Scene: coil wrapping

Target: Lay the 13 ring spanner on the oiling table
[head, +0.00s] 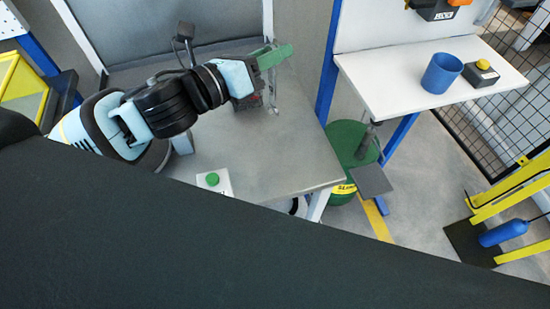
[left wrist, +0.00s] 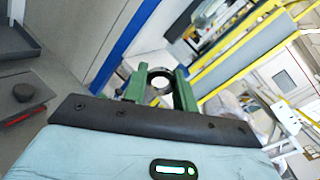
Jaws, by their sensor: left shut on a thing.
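My left gripper (head: 278,54) has green fingers and is held above the far part of a grey table (head: 255,150). It is shut on a ring spanner, whose dark ring end (left wrist: 160,80) shows between the green fingers (left wrist: 157,90) in the left wrist view. In the head view a thin grey shaft (head: 275,90) hangs down below the fingers, above or in front of the table's far edge. The size mark on the spanner cannot be read. No label shows which surface is the oiling table. My right gripper is not in view.
A dark and red item (head: 249,101) stands on the grey table under my left wrist. A white box with a green button (head: 213,180) is at its near edge. A white shelf (head: 400,90) at the right holds a blue cup (head: 441,73) and a yellow-button box (head: 482,73). The table's middle is clear.

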